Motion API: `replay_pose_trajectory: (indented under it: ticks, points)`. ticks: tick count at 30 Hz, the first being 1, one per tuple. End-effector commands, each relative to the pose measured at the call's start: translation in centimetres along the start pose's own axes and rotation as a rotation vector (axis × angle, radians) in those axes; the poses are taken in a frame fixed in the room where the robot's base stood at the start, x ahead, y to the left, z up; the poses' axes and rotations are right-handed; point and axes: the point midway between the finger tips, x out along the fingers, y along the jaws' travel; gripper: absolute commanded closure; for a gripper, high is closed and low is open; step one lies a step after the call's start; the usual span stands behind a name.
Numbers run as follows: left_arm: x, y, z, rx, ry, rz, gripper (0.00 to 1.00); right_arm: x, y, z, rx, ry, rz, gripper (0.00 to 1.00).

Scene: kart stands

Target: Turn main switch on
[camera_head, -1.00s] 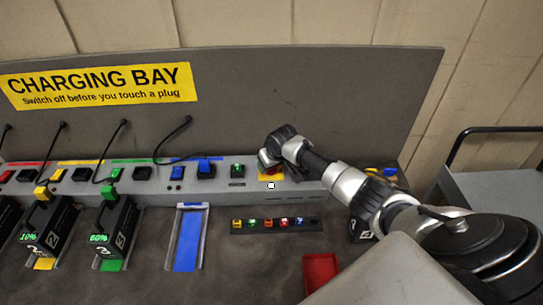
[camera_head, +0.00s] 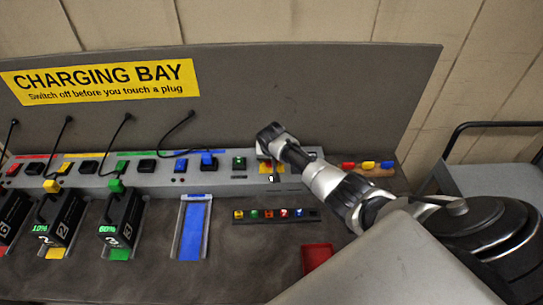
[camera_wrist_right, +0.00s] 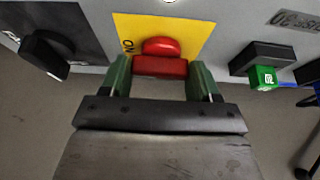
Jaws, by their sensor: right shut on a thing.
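The main switch is a red handle (camera_wrist_right: 160,67) with a red rounded part behind it, on a yellow plate (camera_wrist_right: 205,25) marked ON at its left side in the right wrist view. My right gripper (camera_wrist_right: 160,74) has its two green fingers on either side of the red handle, shut on it. In the head view the yellow plate (camera_head: 263,165) shows partly at the right part of the grey console. My right gripper (camera_head: 269,162) is in front of it and hides most of the switch. My left gripper is not in view.
Batteries (camera_head: 122,216) stand in front, beside an empty blue slot (camera_head: 191,230). A red tray (camera_head: 317,257) and a strip of small coloured buttons (camera_head: 268,214) lie below the switch.

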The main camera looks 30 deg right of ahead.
Motion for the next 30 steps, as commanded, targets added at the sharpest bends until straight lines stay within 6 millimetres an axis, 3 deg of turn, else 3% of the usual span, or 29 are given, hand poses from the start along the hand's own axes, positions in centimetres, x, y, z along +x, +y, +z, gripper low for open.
replay_pose_trajectory:
  ticks: [9, 10, 15, 25, 30]
  points:
    - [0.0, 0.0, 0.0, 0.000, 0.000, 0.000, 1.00, -0.2, 0.0, -0.3, 0.005, 0.005, 0.000, 0.62]
    - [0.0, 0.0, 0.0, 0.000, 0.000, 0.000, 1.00, -0.2, 0.0, -0.3, 0.005, 0.005, -0.001, 0.37]
    - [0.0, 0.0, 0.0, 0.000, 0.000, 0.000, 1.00, -0.1, 0.0, -0.2, 0.004, 0.004, 0.000, 0.13]
    - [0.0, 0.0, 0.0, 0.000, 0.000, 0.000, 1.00, -0.3, 0.0, -0.1, 0.002, 0.001, 0.000, 0.13]
    - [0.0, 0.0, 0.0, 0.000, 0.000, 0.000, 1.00, -1.8, 0.0, -0.1, 0.002, 0.003, -0.002, 0.13]
